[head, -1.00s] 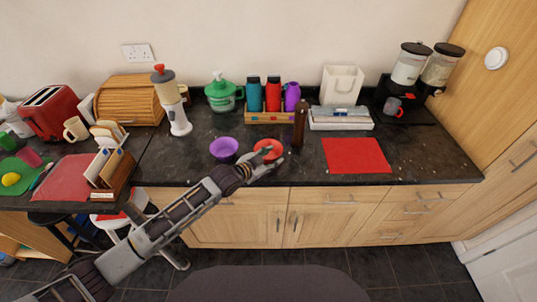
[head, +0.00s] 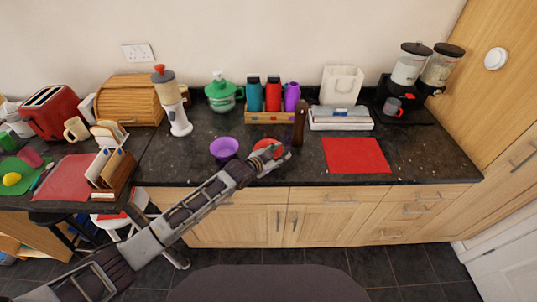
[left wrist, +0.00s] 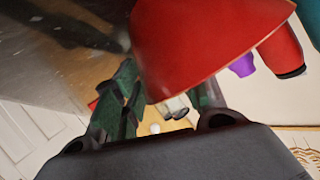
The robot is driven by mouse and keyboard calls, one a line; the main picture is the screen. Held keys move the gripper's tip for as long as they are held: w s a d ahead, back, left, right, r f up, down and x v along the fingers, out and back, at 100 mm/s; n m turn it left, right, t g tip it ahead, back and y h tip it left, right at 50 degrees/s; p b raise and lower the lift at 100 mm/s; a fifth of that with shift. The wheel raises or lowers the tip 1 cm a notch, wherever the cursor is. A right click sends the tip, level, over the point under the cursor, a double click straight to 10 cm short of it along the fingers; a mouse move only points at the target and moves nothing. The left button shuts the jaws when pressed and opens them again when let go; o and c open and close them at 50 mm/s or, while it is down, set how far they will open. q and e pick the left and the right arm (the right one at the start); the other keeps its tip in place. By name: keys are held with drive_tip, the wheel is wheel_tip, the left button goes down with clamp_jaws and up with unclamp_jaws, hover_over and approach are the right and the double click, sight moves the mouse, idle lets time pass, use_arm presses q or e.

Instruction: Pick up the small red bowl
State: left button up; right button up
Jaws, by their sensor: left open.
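The small red bowl (head: 264,145) sits on the dark granite counter, just right of a purple bowl (head: 224,148). My left gripper (head: 280,157) reaches in from the left and is at the bowl's front right side, hiding part of it. In the left wrist view, the red bowl (left wrist: 205,35) fills the upper middle, very close to the camera. The open fingers (left wrist: 160,105) show below and beside it. The bowl covers part of the right finger; I cannot tell whether the fingers touch it. My right gripper is not in view.
A dark brown pepper mill (head: 299,123) stands close behind and right of the red bowl. A red mat (head: 356,156) lies bare to the right. The counter's front edge is close.

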use_arm(q)
clamp_jaws()
idle(0.3)
drive_tip(key=shift+r, duration=0.1)
wheel_tip(320, 180, up, 10)
drive_tip(key=b, duration=0.1)
idle(0.7)
idle(0.5)
